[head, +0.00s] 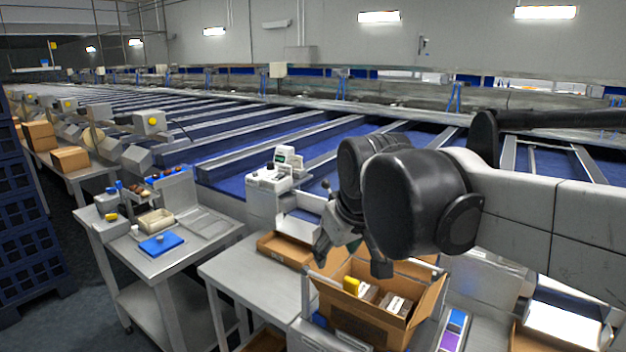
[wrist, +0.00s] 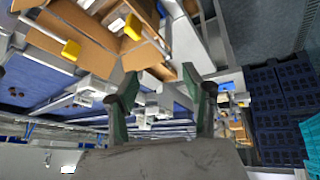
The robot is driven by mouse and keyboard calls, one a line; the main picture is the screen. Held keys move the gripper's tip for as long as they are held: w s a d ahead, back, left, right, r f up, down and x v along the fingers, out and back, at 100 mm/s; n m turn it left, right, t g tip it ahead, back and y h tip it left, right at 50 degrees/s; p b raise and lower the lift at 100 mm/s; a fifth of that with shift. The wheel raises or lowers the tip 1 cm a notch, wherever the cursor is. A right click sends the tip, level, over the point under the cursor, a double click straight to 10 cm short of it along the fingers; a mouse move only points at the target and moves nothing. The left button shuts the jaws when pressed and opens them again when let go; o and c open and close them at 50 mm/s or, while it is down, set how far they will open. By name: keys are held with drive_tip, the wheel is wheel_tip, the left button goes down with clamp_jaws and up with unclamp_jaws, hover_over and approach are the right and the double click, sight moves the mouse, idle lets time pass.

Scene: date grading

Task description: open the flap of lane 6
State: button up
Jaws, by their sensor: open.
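My gripper (head: 350,258) hangs above and beside an open cardboard box (head: 350,322) in the head view. Its two fingers point down and stand apart, with nothing held between them. In the wrist view the dark green fingers of my gripper (wrist: 165,92) are also spread. A yellow grip (head: 351,285) shows at the box; my arm hides part of the area behind. In the wrist view, two yellow grips (wrist: 70,50) stand on pale bars near cardboard. No lane number is readable, so I cannot tell which flap belongs to lane 6.
A white dispenser unit (head: 268,190) stands left of my gripper. A steel cart (head: 150,262) holds a blue tablet (head: 161,244) and small trays. Blue conveyor lanes (head: 225,158) run behind. Blue crates (head: 28,240) are stacked at far left. Floor is clear between crates and cart.

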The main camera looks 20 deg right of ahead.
drive_tip(key=w+d+r+n+g+p, duration=0.1)
drive_tip(key=w+d+r+n+p, duration=0.3)
drive_tip(key=w, duration=0.6)
drive_tip(key=w+d+r+m+g+p, duration=0.1)
drive_tip(key=w+r, duration=0.5)
drive_tip(key=w, duration=0.4)
drive_tip(key=n+g+h+p, duration=0.1)
drive_tip(key=n+g+p, duration=0.1)
drive_tip(key=n+p, duration=0.3)
hover_over(326, 180)
drive_tip(key=s+a, duration=0.2)
drive_tip(key=x, duration=0.2)
drive_tip(key=shift+m, duration=0.4)
drive_tip(key=p+x, duration=0.1)
drive_tip(key=x, duration=0.6)
drive_tip(key=p+x, duration=0.1)
drive_tip(key=x, duration=0.6)
drive_tip(key=shift+s+d+p, duration=0.15)
drive_tip(key=shift+s+p, duration=0.1)
drive_tip(key=shift+p, duration=0.1)
drive_tip(key=shift+c, duration=0.4)
clamp_jaws()
